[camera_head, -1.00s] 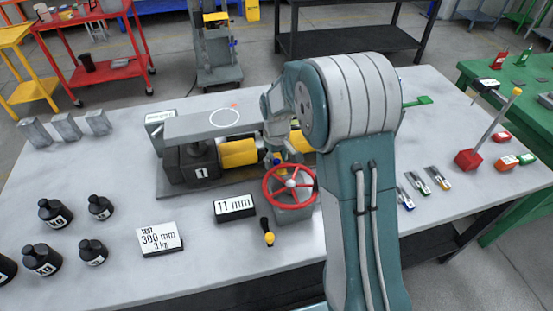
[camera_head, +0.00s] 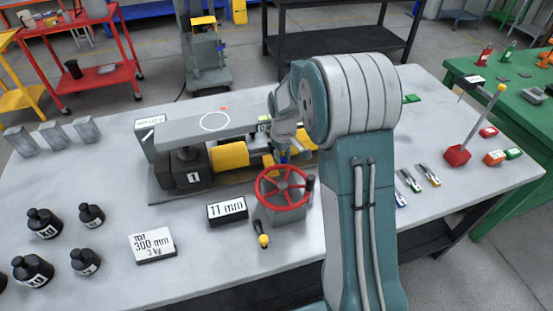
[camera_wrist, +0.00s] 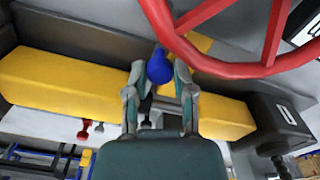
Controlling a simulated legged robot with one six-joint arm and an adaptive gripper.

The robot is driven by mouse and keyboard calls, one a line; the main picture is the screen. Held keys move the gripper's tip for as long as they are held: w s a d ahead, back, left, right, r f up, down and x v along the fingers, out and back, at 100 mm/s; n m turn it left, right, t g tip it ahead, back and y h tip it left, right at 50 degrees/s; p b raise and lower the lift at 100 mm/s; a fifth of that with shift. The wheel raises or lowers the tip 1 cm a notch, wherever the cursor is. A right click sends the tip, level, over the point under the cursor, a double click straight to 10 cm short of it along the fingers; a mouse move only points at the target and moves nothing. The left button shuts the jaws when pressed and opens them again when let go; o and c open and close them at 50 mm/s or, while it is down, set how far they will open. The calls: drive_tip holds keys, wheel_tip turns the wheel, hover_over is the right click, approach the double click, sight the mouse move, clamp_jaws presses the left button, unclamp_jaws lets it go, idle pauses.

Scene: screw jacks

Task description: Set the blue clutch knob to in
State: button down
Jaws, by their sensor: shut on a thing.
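The blue clutch knob (camera_wrist: 159,67) shows in the wrist view between my two fingertips, just beside the rim of the red handwheel (camera_wrist: 205,60). My gripper (camera_wrist: 160,76) is shut on this knob, with a finger on each side. In the head view my gripper (camera_head: 284,150) reaches down behind the red handwheel (camera_head: 260,197), near the yellow drum parts. My arm and the wheel hide most of the knob there. I cannot read a marked knob position in either view.
The jack assembly has a grey beam (camera_head: 180,130) and a yellow cylinder (camera_head: 230,154). An 11 mm display (camera_head: 227,210) and a yellow-tipped lever (camera_head: 263,240) stand near the wheel. Black weights (camera_head: 33,270) are at the left.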

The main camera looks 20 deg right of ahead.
drive_tip(key=shift+c, duration=2.2)
unclamp_jaws()
drive_tip(key=shift+d+f, duration=0.15)
drive_tip(key=shift+d, duration=0.2)
